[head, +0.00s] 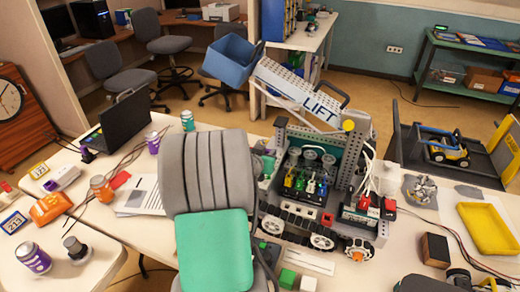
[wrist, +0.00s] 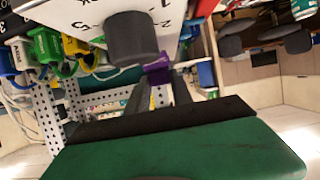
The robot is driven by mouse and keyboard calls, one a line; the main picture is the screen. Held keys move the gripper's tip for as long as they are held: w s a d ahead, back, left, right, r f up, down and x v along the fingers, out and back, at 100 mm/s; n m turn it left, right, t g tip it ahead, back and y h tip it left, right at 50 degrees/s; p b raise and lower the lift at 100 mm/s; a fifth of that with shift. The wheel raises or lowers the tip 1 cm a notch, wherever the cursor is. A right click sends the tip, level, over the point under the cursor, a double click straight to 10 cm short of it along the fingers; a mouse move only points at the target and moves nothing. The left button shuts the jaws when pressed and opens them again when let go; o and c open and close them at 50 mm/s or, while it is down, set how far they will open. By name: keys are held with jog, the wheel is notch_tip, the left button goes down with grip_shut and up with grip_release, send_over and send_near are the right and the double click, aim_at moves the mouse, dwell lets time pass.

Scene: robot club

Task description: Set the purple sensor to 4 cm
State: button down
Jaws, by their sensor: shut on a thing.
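In the wrist view my gripper (wrist: 164,78) has its two dark fingers closed around a small purple piece, which I take to be the purple sensor (wrist: 157,69). Only part of it shows between the fingertips. It sits beside a white panel (wrist: 85,18) with printed marks, partly cut off, so I cannot read its setting in cm. A dark grey cylinder (wrist: 133,38) stands out in front of the panel. In the head view my green and grey arm hides the gripper and the sensor. The tracked robot (head: 308,200) with its LIFT arm stands on the table just right of my arm.
Blue, green and yellow plugs (wrist: 45,48) with wires are close to the left of the fingers. A perforated metal plate (wrist: 100,100) lies behind them.

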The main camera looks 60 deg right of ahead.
jog(key=shift+d, duration=0.15)
jog(key=c, duration=1.1)
grip_release()
jog(key=b+v, duration=0.1)
jog(key=v, duration=0.6)
jog(key=shift+a+r, duration=0.15)
jog(key=shift+a, duration=0.25)
